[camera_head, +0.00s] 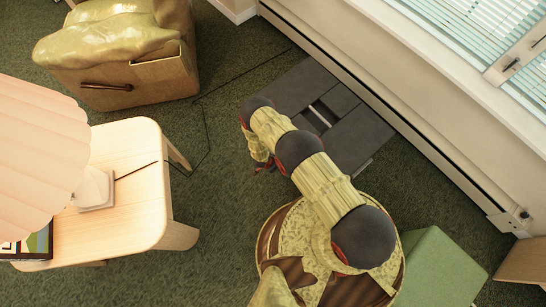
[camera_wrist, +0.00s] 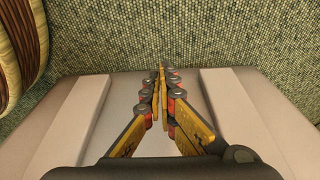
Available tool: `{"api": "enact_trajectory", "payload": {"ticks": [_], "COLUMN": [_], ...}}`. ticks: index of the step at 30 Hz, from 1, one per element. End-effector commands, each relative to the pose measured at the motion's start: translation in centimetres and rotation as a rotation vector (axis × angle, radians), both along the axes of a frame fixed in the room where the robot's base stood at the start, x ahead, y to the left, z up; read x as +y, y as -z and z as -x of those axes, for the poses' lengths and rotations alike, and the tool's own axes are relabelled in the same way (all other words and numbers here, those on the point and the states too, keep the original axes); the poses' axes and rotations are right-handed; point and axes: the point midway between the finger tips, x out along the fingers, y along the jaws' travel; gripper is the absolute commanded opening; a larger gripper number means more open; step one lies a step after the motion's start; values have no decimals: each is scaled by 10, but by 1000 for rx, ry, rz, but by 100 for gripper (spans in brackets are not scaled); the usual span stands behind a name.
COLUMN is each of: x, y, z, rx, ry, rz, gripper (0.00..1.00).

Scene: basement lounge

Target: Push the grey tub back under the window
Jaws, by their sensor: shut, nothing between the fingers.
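The grey tub (camera_head: 362,138) is a low, dark grey box with a ridged top and a narrow slot across its middle. It lies on the green carpet below the window (camera_head: 500,40), with its far long side close along the baseboard heater. I cannot tell whether they touch. My gripper (camera_head: 264,164) is at the tub's near left side, partly hidden by my arm in the head view. In the wrist view my gripper (camera_wrist: 160,80) is shut and empty, with a pale ridged surface, probably the tub (camera_wrist: 232,110), behind the fingers. Contact is unclear.
A pale wooden table (camera_head: 120,225) with a lamp (camera_head: 40,150) stands at left. An armchair (camera_head: 130,75) is at upper left. A green block (camera_head: 437,270) sits at lower right. A thin cable (camera_head: 205,125) crosses the carpet. Carpet between the armchair and tub is otherwise clear.

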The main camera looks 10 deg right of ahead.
Motion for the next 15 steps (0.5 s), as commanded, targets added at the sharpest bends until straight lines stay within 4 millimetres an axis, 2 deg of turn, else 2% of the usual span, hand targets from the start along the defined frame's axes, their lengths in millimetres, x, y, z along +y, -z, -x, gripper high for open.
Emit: {"api": "enact_trajectory", "payload": {"ticks": [1,5,9,15], "x": [-3,-9,-26,-40], "y": [15,38,36,36], "z": [-1,-4,-17,-24], "rx": [0,0,-2,0], "ry": [2,3,4,1], "rz": [0,0,-1,-1], "gripper": [0,0,0,0]}}
